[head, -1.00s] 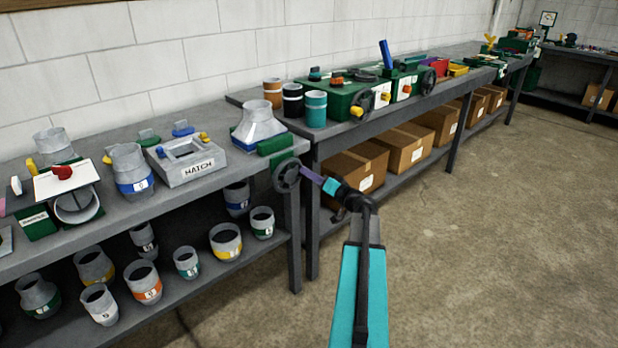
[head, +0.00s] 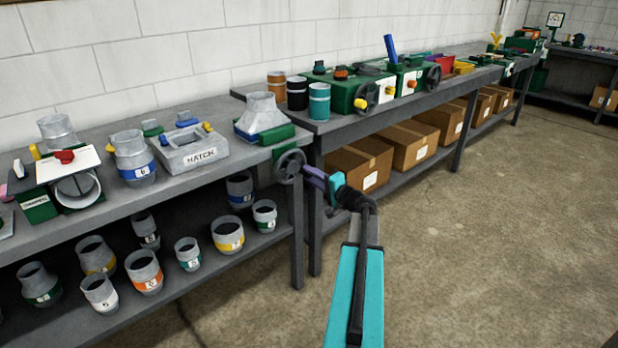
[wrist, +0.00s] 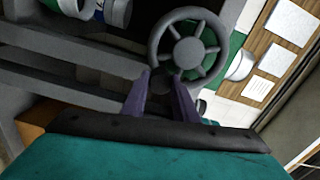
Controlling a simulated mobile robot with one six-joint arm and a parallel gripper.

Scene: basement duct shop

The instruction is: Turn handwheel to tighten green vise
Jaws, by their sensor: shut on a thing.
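The dark grey handwheel (head: 290,166) is mounted at the right end of the near bench, on the green vise (head: 284,137). In the wrist view the handwheel (wrist: 188,45) shows face-on with several spokes, and some green of the vise shows behind it. My gripper (head: 309,174) reaches the wheel from the right. In the wrist view its two purple fingers (wrist: 162,85) are shut on the lower rim of the wheel. A grey flared duct piece with a blue base (head: 262,118) stands beside the vise on the bench. The fingertips' exact contact is partly hidden.
The near bench (head: 215,175) holds a grey HATCH block (head: 191,149) and duct pieces, with numbered collars on its lower shelf. A second bench with a green machine (head: 345,90) and cardboard boxes (head: 358,163) stands behind. The floor (head: 480,220) at right is clear.

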